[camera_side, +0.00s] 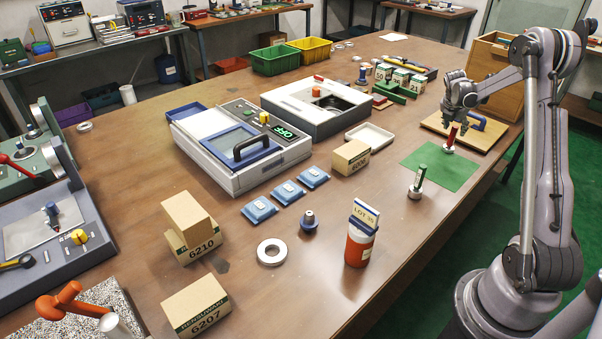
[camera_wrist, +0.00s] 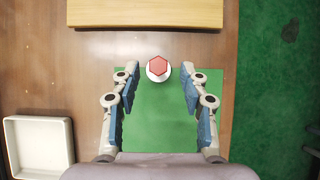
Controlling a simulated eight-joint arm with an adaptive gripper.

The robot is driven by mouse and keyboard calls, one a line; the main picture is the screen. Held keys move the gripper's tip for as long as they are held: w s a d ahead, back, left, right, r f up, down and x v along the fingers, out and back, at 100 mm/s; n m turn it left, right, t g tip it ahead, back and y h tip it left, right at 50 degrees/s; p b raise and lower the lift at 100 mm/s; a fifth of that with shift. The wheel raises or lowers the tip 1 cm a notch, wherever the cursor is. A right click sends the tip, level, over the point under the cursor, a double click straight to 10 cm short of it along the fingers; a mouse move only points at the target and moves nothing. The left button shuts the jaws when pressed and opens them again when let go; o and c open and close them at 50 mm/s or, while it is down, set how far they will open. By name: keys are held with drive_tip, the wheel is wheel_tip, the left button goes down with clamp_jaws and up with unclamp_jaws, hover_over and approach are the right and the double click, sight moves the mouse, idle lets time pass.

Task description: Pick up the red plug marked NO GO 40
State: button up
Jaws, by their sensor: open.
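The red plug (camera_side: 452,135) stands upright with a silver base at the far edge of a green mat (camera_side: 444,165). Its marking is not readable here. In the wrist view the red hexagonal top of the plug (camera_wrist: 157,66) shows from above, over a pale round base. My gripper (camera_wrist: 156,90) is open and empty, its two blue-padded fingers over the mat, with the plug between and just beyond the fingertips. In the side view my gripper (camera_side: 460,108) is above and close to the plug. I cannot tell whether they touch.
A green-handled plug (camera_side: 417,184) stands nearer the front. A white tray (camera_side: 370,137) and box 6006 (camera_side: 350,158) are to the left. The mat between my fingers is clear.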

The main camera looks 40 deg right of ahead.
sight(455, 127)
drive_tip(key=shift+x, duration=1.5)
drive_tip(key=shift+w+d, duration=0.1)
clamp_jaws()
drive_tip(key=shift+r, duration=0.1)
drive_tip(key=shift+r, duration=0.1)
